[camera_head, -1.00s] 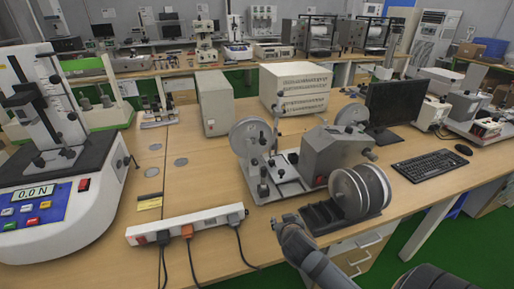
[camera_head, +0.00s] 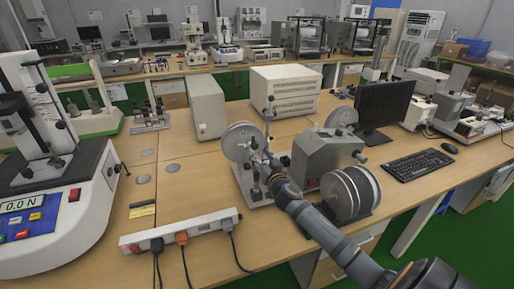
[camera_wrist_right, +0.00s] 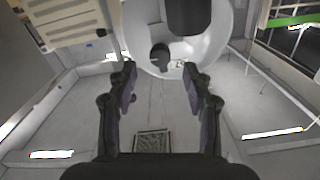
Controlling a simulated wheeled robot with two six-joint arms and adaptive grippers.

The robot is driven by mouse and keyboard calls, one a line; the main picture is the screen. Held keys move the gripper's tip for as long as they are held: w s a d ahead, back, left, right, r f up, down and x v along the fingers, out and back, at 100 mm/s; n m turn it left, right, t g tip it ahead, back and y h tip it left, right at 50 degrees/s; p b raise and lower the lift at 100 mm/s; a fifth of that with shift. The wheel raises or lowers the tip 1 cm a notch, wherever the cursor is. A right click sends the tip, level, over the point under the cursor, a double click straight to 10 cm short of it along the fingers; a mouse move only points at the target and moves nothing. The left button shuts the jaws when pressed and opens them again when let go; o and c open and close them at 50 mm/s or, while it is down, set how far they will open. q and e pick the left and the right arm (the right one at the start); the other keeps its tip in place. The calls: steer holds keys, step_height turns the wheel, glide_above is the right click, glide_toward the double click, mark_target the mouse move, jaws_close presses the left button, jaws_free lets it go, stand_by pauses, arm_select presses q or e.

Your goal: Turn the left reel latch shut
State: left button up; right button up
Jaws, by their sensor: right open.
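The left reel (camera_head: 236,144) is a pale disc on the left of the winding machine on the wooden table. In the right wrist view a round pale disc (camera_wrist_right: 222,45), apparently this reel, lies ahead of the fingers. A dark knob-like part (camera_wrist_right: 160,54), possibly the latch, shows in front of it, with a larger dark cylinder (camera_wrist_right: 198,14) above. My right gripper (camera_head: 266,166) is just right of the left reel in the head view. Its fingers (camera_wrist_right: 160,88) are apart with nothing between them; the dark part lies beyond the tips. My left gripper is not in view.
The machine's grey housing (camera_head: 322,155) and large double reel (camera_head: 350,193) stand right of my right gripper. A thin upright post (camera_head: 268,120) is close to it. A power strip (camera_head: 180,230) lies at the front; a force tester (camera_head: 55,190) stands left.

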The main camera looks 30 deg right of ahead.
mark_target(256, 148)
steer(key=shift+p+x, duration=0.45)
steer(key=shift+x, duration=1.7)
jaws_close()
